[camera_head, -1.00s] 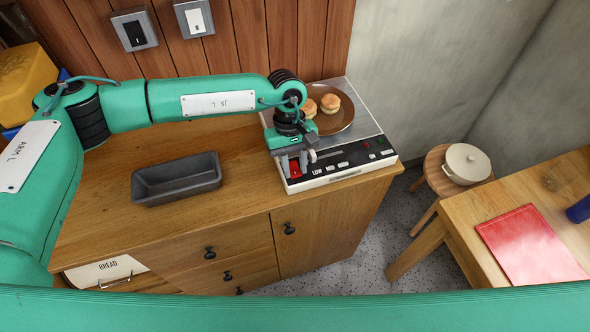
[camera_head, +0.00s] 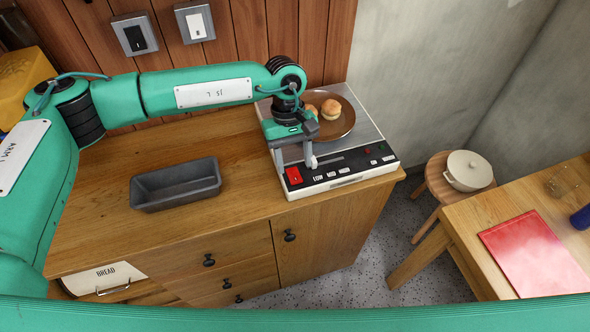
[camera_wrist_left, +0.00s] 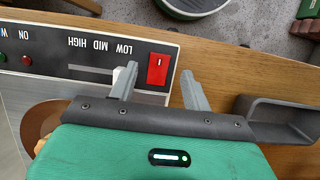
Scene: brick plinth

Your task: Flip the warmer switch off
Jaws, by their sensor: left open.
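The warmer (camera_head: 350,172) is a flat appliance with a black front panel at the right end of the wooden cabinet. Its red switch (camera_head: 293,176) is at the panel's left end. The red switch also shows in the left wrist view (camera_wrist_left: 158,69), beside the LOW, MID, HIGH slider. I cannot tell which way the switch is tipped. My left gripper (camera_head: 296,164) is open and empty just above the switch. In the left wrist view the fingers (camera_wrist_left: 159,76) stand apart on either side of the switch. My right gripper is not in view.
A brown plate (camera_head: 343,121) with buns (camera_head: 330,109) sits on the warmer. A dark loaf pan (camera_head: 175,184) stands on the cabinet to the left. Two wall switches (camera_head: 135,35) (camera_head: 195,22) are on the wood panelling. A stool with a white pot (camera_head: 468,170) stands right.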

